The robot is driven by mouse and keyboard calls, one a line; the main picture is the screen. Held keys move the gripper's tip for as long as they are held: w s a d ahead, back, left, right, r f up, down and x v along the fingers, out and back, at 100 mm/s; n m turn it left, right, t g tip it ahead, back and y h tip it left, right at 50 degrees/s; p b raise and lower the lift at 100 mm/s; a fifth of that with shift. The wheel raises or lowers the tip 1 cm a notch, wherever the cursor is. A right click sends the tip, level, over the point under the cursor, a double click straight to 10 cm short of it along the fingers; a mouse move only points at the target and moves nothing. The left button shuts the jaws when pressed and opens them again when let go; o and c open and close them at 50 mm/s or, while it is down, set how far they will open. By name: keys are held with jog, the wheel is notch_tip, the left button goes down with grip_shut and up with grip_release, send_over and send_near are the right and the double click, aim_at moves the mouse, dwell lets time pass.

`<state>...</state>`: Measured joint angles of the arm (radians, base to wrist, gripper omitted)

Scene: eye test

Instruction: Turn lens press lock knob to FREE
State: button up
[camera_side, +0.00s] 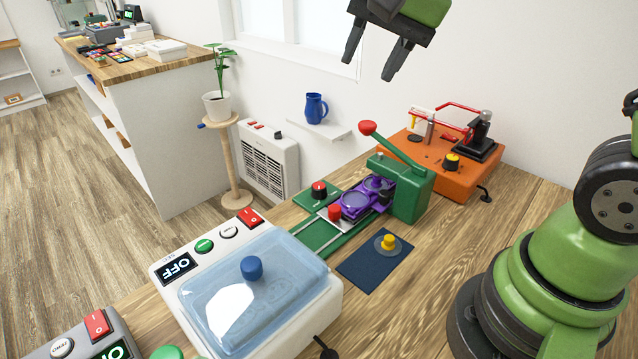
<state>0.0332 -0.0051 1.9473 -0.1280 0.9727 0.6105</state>
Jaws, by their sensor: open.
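The green lens press (411,190) stands on the wooden bench, with a raised lever ending in a red ball (367,128). A purple lens carrier (357,203) with round lenses sits on its green rails. A dark knob with a red top (319,188) sits on a green plate left of the carrier; it looks like the lock knob. Its marks are too small to read, so I cannot tell which way it is set. My gripper (370,67) is at the top of the view, high above the press, fingers apart and empty. Nothing hides the knob.
A red knob (334,212) stands close by the lock knob. A yellow-knobbed piece (388,242) sits on a dark blue mat (356,266). The white box with a blue lid (225,297) is in front. An orange machine (428,170) stands behind the press. Bare bench lies right of the mat.

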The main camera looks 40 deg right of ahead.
jog(key=w+d+f+m+g, duration=0.2)
jog(key=w+f+m, duration=0.3)
jog(key=w+f, duration=0.3)
jog(key=m+g+h, duration=0.1)
jog(key=m+g, duration=0.1)
jog(key=m, duration=0.2)
send_near(319, 186)
notch_tip(319, 186, down, 9)
jog(key=shift+w+f, duration=0.1)
jog(key=shift+f, duration=0.15)
jog(key=c, duration=0.7)
jog(key=shift+o, duration=0.2)
